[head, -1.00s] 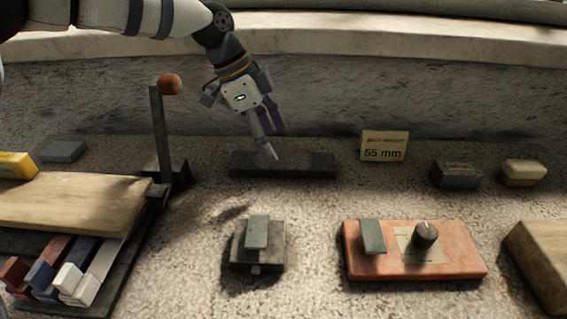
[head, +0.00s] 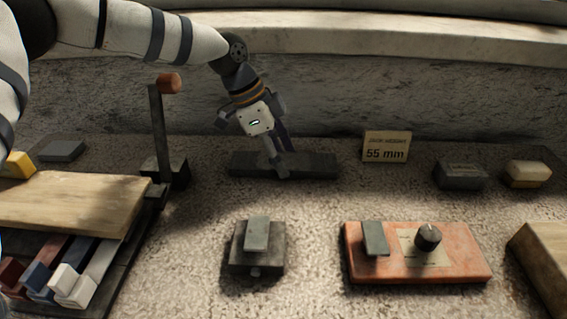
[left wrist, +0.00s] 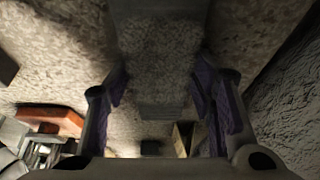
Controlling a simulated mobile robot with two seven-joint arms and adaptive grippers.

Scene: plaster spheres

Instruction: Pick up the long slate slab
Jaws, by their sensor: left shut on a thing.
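The long slate slab (head: 318,167) is a dark, flat bar lying on the rough ground near the back wall in the head view. My left gripper (head: 277,170) comes down from above and is shut on the slab near its middle. Its fingers hide a small part of the slab. The slab looks level and still rests on or very near the ground. In the left wrist view the purple-padded fingers of my left gripper (left wrist: 162,95) stand apart at both sides; the slab is hard to make out there. My right gripper is not in view.
A card reading 55 mm (head: 386,147) stands right of the slab. A post with a reddish knob (head: 168,83) rises to its left. In front are a dark block with a lever (head: 257,245) and a red panel with a knob (head: 460,262). The stone wall (head: 350,105) is close behind.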

